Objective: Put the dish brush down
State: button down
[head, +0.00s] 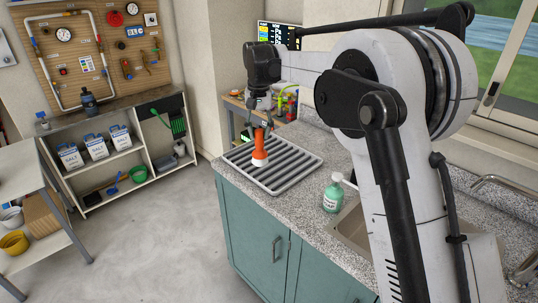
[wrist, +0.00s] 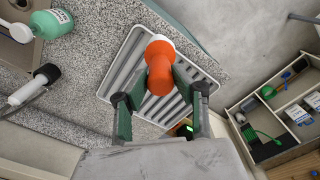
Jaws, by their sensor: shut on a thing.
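The dish brush (head: 260,150) has an orange body and a white lower end. It is held upright with its white end down over the grey ribbed drying tray (head: 300,165). I cannot tell whether the white end touches the tray. My gripper (head: 261,124) points down and is shut on the top of the brush. In the wrist view the orange brush (wrist: 160,72) sits between the green fingers (wrist: 158,88), with the ribbed tray (wrist: 117,78) behind it. The brush's grasped top is partly hidden by the fingers.
A green soap bottle (head: 333,194) stands on the speckled counter right of the tray, by the sink (head: 352,222). A dark-headed white object (wrist: 35,85) shows in the wrist view. Shelves (head: 110,165) stand across the floor. Counter between tray and soap is clear.

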jog(key=shift+w+a, duration=0.25)
jog(key=shift+a, duration=0.25)
jog(key=shift+w+f, duration=0.1)
jog(key=shift+w, duration=0.25)
jog(key=w+d+f+p, duration=0.3)
jog(key=w+d+f, duration=0.2)
jog(key=w+f, duration=0.4)
jog(key=shift+w+f, duration=0.3)
jog(key=shift+f, duration=0.6)
jog(key=shift+f, duration=0.15)
jog(key=c, duration=1.4)
grip_release()
